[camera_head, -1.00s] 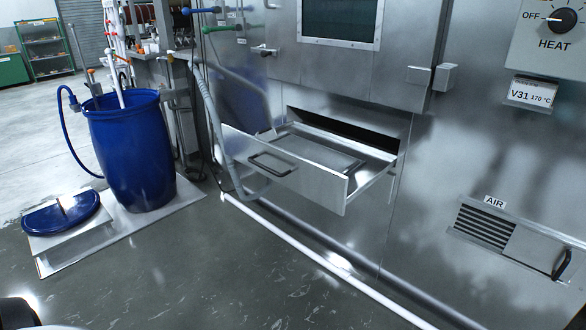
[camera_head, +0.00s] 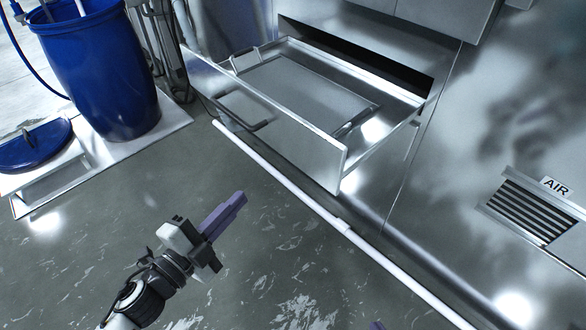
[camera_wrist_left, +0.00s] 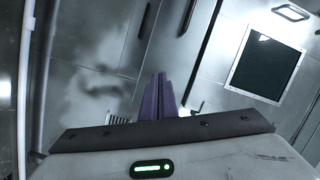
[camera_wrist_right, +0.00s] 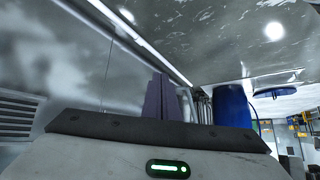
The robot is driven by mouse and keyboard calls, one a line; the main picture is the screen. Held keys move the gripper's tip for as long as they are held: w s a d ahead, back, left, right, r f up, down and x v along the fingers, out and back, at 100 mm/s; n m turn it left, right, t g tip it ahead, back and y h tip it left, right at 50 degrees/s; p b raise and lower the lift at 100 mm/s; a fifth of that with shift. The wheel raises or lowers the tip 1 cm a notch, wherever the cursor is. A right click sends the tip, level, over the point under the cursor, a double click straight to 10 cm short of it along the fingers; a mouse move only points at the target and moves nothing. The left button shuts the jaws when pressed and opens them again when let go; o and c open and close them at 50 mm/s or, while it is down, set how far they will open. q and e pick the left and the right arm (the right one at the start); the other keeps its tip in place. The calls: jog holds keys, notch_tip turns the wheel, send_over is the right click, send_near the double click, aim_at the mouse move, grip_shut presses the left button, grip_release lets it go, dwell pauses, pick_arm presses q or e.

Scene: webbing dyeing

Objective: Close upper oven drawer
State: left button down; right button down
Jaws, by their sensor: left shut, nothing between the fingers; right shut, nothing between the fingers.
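The oven drawer (camera_head: 312,150) stands pulled out from the steel oven front in the head view, with a bar handle (camera_head: 262,126) on its front panel. A flat metal tray (camera_head: 300,92) with raised handles lies inside it. My left gripper (camera_head: 238,205) is shut and empty in front of the drawer, apart from its panel. Its purple fingers also show together in the left wrist view (camera_wrist_left: 158,98). Only a purple tip of my right gripper (camera_head: 376,325) shows at the bottom edge of the head view. Its fingers are shut and empty in the right wrist view (camera_wrist_right: 160,98).
A blue barrel (camera_head: 100,70) and a blue lid (camera_head: 35,145) stand on a pale platform at the left. A white pipe (camera_head: 290,195) runs along the floor below the drawer. An air vent (camera_head: 530,210) is at the right. The floor before the drawer is clear.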

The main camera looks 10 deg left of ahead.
pick_arm(q)
jog(key=d+r+m+g+h, duration=0.1)
jog(key=d+r+m+h, duration=0.15)
jog(key=m, duration=0.35)
jog(key=m+h, duration=0.2)
send_near(309, 155)
jog(key=shift+g+y, duration=0.25)
jog(key=shift+g, duration=0.05)
jog(key=x, duration=0.5)
jog(key=shift+w+r, duration=0.15)
jog(key=shift+r, duration=0.25)
jog(key=shift+w+d, duration=0.45)
pick_arm(e)
jog(key=shift+w+a+r, duration=0.1)
jog(key=shift+w+r, duration=0.1)
jog(key=shift+w, duration=0.35)
pick_arm(q)
jog(key=shift+w, duration=0.1)
pick_arm(e)
jog(key=shift+s, duration=0.1)
